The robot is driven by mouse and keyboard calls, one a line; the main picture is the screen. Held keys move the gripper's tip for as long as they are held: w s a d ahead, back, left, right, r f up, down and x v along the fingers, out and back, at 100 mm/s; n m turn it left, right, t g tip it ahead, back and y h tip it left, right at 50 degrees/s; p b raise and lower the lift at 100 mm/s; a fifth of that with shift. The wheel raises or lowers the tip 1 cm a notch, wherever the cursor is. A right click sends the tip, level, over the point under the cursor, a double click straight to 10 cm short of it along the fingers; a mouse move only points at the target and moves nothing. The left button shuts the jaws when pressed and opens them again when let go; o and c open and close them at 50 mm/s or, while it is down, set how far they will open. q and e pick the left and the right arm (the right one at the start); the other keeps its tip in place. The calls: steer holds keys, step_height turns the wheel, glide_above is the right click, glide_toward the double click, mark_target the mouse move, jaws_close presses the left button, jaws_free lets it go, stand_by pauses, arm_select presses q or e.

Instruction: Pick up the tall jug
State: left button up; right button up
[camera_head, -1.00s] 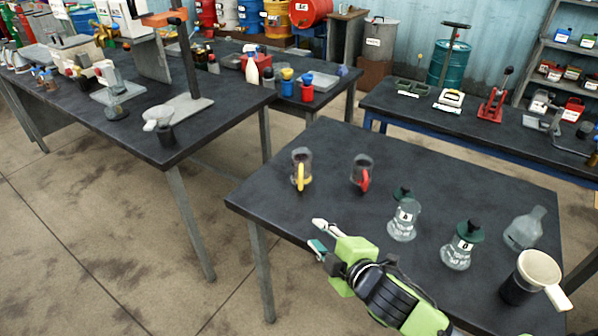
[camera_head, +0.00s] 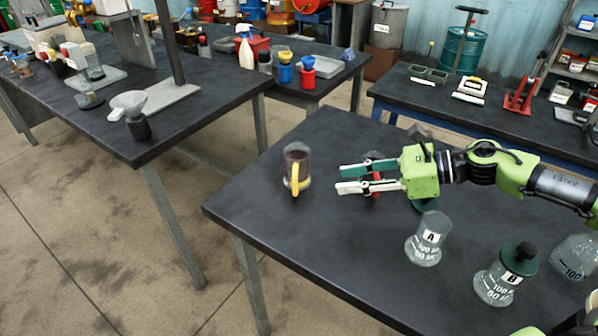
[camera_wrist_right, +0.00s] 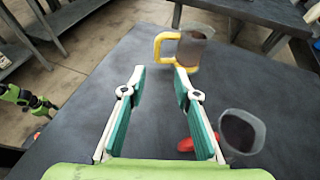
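The tall jug (camera_head: 297,166), brown-grey see-through with a yellow handle, stands upright on the dark table. In the right wrist view the jug (camera_wrist_right: 190,50) is just beyond the fingertips, its handle facing left. My right gripper (camera_head: 340,178) is open and empty, right of the jug in the head view and apart from it. The wrist view also shows its spread fingers (camera_wrist_right: 160,72). A smaller jug with a red handle (camera_wrist_right: 240,132) stands beside the right finger; in the head view my gripper mostly hides it. My left arm's end (camera_wrist_right: 28,98) shows small at the wrist view's left edge.
Flask A (camera_head: 428,240), flask B with a dark stopper (camera_head: 498,278) and a clear flask (camera_head: 578,258) stand at the table's right. The table's front left (camera_head: 265,220) is bare. Another table (camera_head: 200,118) stands left across a gap.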

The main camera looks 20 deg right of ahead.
mark_target(294, 194)
steer(key=x, duration=0.1)
steer(key=p+x, duration=0.2)
steer(key=x, duration=0.1)
steer(key=shift+s+a+r, duration=0.1)
steer(key=shift+a+r, duration=0.25)
steer(key=shift+a, duration=0.05)
steer(key=x, duration=0.2)
steer(key=p+x, duration=0.1)
steer(key=shift+w+a+f, duration=0.15)
steer(key=shift+w+f, duration=0.15)
steer(key=shift+f, duration=0.1)
steer(key=shift+w+a+f+p, duration=0.1)
steer(key=shift+w+a+p, duration=0.05)
steer(key=shift+a+p, duration=0.35)
steer(key=p+x, duration=0.1)
steer(key=x, duration=0.1)
steer(key=p+x, duration=0.1)
steer(key=x, duration=0.1)
steer(key=shift+w+a+f, duration=0.1)
steer(key=shift+w+f, duration=0.05)
steer(key=shift+f, duration=0.2)
arm_select(q)
step_height(294, 194, up, 6)
steer(key=shift+s+a, duration=0.25)
steer(key=shift+s, duration=0.15)
arm_select(e)
jaws_close()
